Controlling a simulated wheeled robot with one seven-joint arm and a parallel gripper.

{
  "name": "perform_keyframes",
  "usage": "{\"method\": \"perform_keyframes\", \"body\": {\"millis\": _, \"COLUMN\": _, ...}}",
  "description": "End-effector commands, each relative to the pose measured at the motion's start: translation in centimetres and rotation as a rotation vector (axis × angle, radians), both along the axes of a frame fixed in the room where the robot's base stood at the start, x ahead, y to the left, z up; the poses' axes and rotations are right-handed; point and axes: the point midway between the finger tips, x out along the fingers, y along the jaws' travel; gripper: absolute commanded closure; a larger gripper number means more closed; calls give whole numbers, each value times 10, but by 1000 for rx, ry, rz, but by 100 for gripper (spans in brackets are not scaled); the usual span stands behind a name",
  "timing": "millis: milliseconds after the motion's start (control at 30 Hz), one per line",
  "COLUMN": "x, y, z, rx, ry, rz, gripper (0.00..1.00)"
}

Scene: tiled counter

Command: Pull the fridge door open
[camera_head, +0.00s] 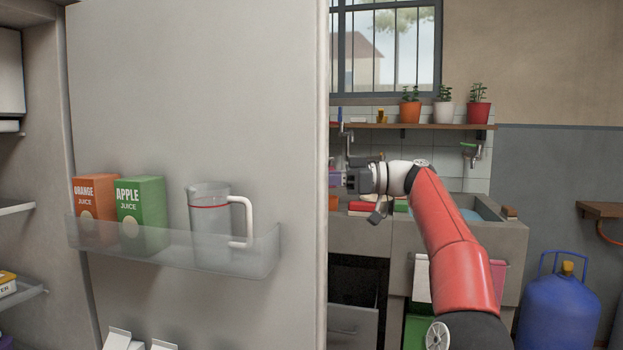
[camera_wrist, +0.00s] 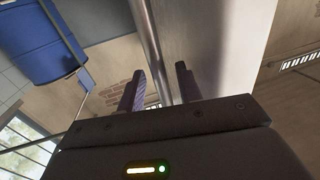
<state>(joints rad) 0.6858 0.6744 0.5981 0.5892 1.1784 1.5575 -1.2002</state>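The fridge door (camera_head: 200,90) stands swung open in the head view, its inner side facing me. Its right edge is near the picture's middle. My gripper (camera_head: 340,180) is just right of that edge, and its tips are partly hidden behind or beside the door. In the wrist view my gripper (camera_wrist: 161,75) has its two dark fingers apart. A vertical metal bar, likely the door handle (camera_wrist: 152,40), runs between them in the picture, next to the pale door face (camera_wrist: 215,45). I cannot tell whether the fingers touch the bar.
A clear door bin (camera_head: 170,250) holds an orange juice box (camera_head: 95,205), an apple juice box (camera_head: 140,212) and a pitcher (camera_head: 210,225). Fridge shelves (camera_head: 15,208) show at left. A sink counter (camera_head: 500,235) and blue gas bottle (camera_head: 560,310) are at right.

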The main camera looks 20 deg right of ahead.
Motion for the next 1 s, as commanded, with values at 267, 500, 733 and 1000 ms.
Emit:
{"method": "perform_keyframes", "body": {"millis": 267, "x": -16, "y": -44, "z": 1, "rx": 1, "ry": 0, "rz": -3, "gripper": 65}}
{"method": "perform_keyframes", "body": {"millis": 500, "x": -21, "y": -56, "z": 0, "rx": 1, "ry": 0, "rz": -1, "gripper": 65}}
{"method": "perform_keyframes", "body": {"millis": 733, "x": -20, "y": -56, "z": 0, "rx": 0, "ry": 0, "rz": -1, "gripper": 65}}
{"method": "perform_keyframes", "body": {"millis": 1000, "x": -21, "y": -56, "z": 0, "rx": 0, "ry": 0, "rz": -1, "gripper": 65}}
